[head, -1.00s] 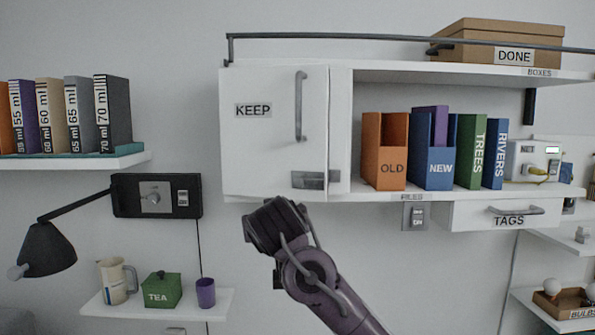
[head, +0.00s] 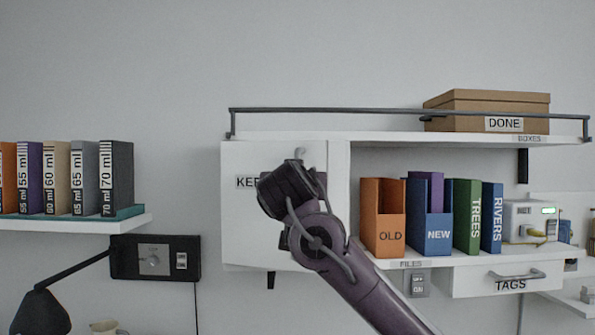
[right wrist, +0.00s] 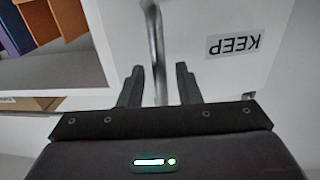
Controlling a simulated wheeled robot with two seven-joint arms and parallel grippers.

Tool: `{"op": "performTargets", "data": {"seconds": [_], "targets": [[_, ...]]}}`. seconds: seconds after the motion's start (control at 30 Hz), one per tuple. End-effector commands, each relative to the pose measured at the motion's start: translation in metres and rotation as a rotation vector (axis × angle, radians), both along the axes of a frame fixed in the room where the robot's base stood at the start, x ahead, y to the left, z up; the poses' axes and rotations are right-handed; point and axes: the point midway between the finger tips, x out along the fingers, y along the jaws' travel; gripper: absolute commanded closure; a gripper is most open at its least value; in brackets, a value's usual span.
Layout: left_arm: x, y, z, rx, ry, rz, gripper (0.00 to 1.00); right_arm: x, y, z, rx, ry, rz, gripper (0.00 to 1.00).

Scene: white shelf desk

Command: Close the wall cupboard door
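The wall cupboard door (head: 240,215) is a white panel with a KEEP label. It looks almost in line with the cupboard front; I cannot tell whether a small gap is left. Its vertical grey handle (head: 300,153) shows only at the top in the head view, the rest hidden behind my right gripper (head: 290,190). In the right wrist view the handle (right wrist: 155,45) runs between the two fingers of my right gripper (right wrist: 158,85), which are apart with space beside the bar. The KEEP label (right wrist: 233,46) appears upside down there. My left gripper is out of view.
Right of the door is an open shelf with orange, blue and green files (head: 383,235) and a TAGS drawer (head: 510,277) below. A grey rail (head: 400,112) and a DONE box (head: 490,108) are above. A binder shelf (head: 75,225) and black wall box (head: 155,257) are left.

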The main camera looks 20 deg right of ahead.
Motion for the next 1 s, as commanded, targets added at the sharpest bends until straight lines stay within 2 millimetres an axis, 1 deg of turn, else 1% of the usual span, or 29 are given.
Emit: {"op": "performTargets", "data": {"seconds": [0.03, 0.1, 0.4, 0.43, 0.6, 0.67, 0.93, 1.0], "targets": [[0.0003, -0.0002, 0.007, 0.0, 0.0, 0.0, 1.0, 0.0052, -0.0021, 0.0025, 0.0, 0.002, -0.001, 0.69], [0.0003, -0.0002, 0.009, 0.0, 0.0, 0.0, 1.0, 0.0098, -0.0038, 0.0016, 0.0, 0.001, 0.0, 0.69], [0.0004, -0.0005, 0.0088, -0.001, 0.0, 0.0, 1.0, 0.0131, -0.005, -0.0008, 0.0, 0.0, 0.001, 0.69], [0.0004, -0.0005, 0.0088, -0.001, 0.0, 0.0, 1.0, 0.0131, -0.005, -0.0008, 0.0, 0.0, 0.001, 0.71], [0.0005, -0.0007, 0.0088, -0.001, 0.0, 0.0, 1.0, 0.0129, -0.0051, -0.0008, 0.0, 0.0, 0.0, 0.93], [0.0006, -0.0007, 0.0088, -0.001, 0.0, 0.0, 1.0, 0.013, -0.005, -0.0008, 0.0, 0.0, 0.001, 1.0], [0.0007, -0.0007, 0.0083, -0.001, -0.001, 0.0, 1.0, 0.0126, -0.0053, -0.0009, 0.0, 0.0, 0.0, 1.0], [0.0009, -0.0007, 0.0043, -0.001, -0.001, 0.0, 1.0, 0.0113, -0.0106, -0.0024, 0.001, -0.001, -0.007, 1.0]]}}
